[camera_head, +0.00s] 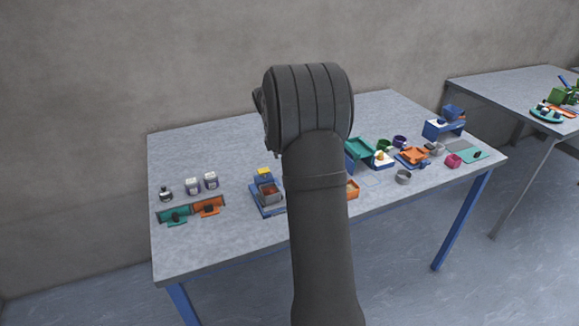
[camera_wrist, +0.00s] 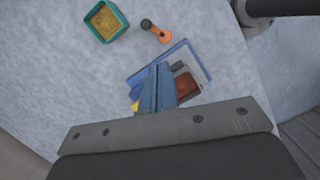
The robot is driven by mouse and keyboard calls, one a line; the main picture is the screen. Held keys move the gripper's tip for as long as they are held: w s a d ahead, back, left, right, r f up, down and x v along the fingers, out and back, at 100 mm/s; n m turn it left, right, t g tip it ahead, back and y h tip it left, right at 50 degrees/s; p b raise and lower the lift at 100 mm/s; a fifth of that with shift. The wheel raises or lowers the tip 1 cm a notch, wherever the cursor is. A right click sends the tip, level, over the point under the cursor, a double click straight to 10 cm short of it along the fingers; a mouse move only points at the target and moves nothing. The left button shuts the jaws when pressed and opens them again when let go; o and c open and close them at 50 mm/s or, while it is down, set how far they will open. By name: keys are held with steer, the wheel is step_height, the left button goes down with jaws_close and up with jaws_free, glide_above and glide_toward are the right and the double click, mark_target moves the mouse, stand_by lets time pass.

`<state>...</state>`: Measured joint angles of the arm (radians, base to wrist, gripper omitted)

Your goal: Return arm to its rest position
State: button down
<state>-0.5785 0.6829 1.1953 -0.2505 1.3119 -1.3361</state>
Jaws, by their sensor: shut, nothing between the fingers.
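My arm rises through the middle of the head view and bends over at the top; its end is hidden there behind my own links. In the wrist view my gripper (camera_wrist: 159,72) shows as two narrow blue fingers, pressed together with nothing between them. It is in front of a blue base (camera_head: 258,205) holding a small grey box (camera_head: 270,193) with reddish-brown contents. In the wrist view the blue base (camera_wrist: 178,48) is partly hidden by the fingers. I cannot tell the height of the fingers above it.
The grey table (camera_head: 220,245) has small bottles (camera_head: 193,186) and teal and orange pieces (camera_head: 208,207) at left, and several coloured containers (camera_head: 414,155) at right. In the wrist view a teal box (camera_wrist: 122,34) holds yellow-brown material beside an orange tool (camera_wrist: 158,34). A second table (camera_head: 490,88) stands far right.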

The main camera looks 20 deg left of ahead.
steer(key=shift+f, duration=0.1)
stand_by(0.3)
steer(key=x, duration=0.6)
steer(key=shift+w+f, duration=0.1)
steer(key=shift+f, duration=0.3)
steer(key=n+y, duration=0.1)
steer(key=n, duration=0.4)
steer(key=shift+f+t, duration=0.1)
steer(key=shift+t, duration=0.2)
steer(key=n, duration=0.2)
steer(key=n+t+y, duration=0.1)
steer(key=n, duration=0.2)
steer(key=shift+a+f, duration=0.1)
steer(key=shift+a, duration=0.1)
steer(key=v, duration=0.6)
steer(key=shift+r+n, duration=0.3)
steer(key=shift+r, duration=0.05)
steer(key=shift+f, duration=0.1)
